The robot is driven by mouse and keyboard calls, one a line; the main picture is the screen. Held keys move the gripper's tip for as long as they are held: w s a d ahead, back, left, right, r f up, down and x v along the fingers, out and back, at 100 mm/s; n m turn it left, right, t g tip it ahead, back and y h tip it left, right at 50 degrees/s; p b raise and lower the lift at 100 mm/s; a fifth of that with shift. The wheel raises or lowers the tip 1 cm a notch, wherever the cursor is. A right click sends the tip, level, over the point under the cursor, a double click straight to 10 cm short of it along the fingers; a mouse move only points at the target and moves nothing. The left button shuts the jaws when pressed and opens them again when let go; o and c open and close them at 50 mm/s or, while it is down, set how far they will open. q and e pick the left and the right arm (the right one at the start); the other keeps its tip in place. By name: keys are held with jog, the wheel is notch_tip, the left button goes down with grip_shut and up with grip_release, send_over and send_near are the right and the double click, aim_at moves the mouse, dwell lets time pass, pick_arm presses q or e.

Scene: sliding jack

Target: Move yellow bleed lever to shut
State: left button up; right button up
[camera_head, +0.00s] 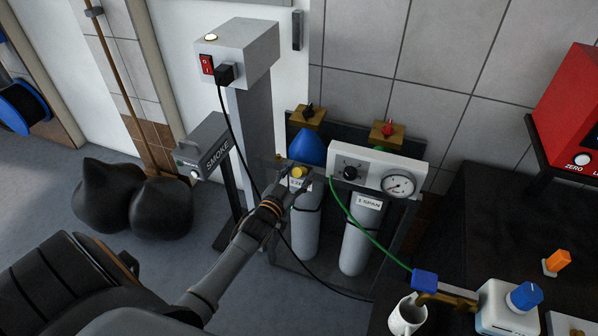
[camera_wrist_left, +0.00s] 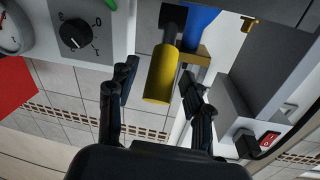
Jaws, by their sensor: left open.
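The yellow bleed lever (camera_head: 298,171) shows as a small yellow end in front of the left gas bottle, below the blue bottle top. In the left wrist view it is a yellow cylindrical grip (camera_wrist_left: 161,76) on a dark stem, pointing toward the gripper. My left gripper (camera_head: 293,180) is at the lever and partly covers it. In the left wrist view the left gripper (camera_wrist_left: 158,92) is open, one fingertip on each side of the grip, with a visible gap to each. Whether the fingers overlap the grip in depth I cannot tell. My right gripper is not in view.
The white gauge panel (camera_head: 379,172) with a black knob is right of the lever. The grey column (camera_head: 257,124) with a red switch and black cable stands left. A second bottle (camera_head: 358,240) and green hose (camera_head: 373,238) are close right.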

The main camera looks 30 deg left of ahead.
pick_arm(q)
jog(key=shift+w, duration=0.3)
grip_shut()
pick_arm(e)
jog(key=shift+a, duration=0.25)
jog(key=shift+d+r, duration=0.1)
